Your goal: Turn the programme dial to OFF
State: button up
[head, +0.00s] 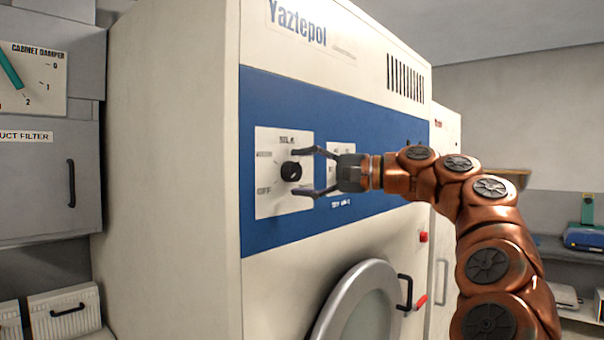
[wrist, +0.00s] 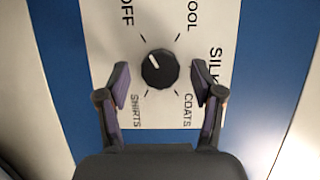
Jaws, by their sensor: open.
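The programme dial is a round black knob (head: 291,172) on a white label plate (head: 268,205) on the machine's blue band. In the wrist view the dial (wrist: 158,70) has a short white mark that points up and left, toward the tick by the word OFF. OOL, SILK, COATS and SHIRTS stand around it, some partly cut off or hidden. My gripper (head: 308,172) is open in front of the plate. In the wrist view its two fingers (wrist: 160,80) stand either side of the dial with a gap on each side.
A round door (head: 345,305) and its black handle (head: 405,292) are below the blue band. A red button (head: 423,237) is to the right. A second small panel (head: 341,155) is partly behind my gripper. A grey cabinet (head: 45,190) stands at left.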

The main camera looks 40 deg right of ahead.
jog(key=v, duration=1.2)
jog(key=shift+a, duration=0.1)
dwell(0.5)
